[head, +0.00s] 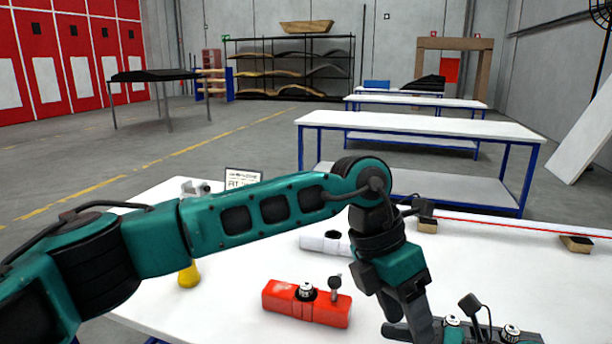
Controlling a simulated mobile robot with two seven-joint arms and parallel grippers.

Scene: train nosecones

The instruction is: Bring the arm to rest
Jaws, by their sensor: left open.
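My left arm reaches in from the left across the white table (225,320), bends at a high elbow and points down at the right. My left gripper (408,325) is at the bottom edge of the head view, open, with its fingertips partly cut off. A red block (308,303) with a dark-ringed knob and a small upright fitting lies on the table to the left of the gripper. A white block (326,243) lies behind it, partly hidden by my arm. A dark grey piece with silver knobs (478,332) is cut off beside the gripper. My right gripper is not in view.
A yellow-based item (189,275) stands behind my forearm, near a small sign (243,178). A long rail with a red line (510,226) and brown blocks (576,244) lies along the table's back right. Blue-framed workbenches (420,128) stand beyond. The table's front left is clear.

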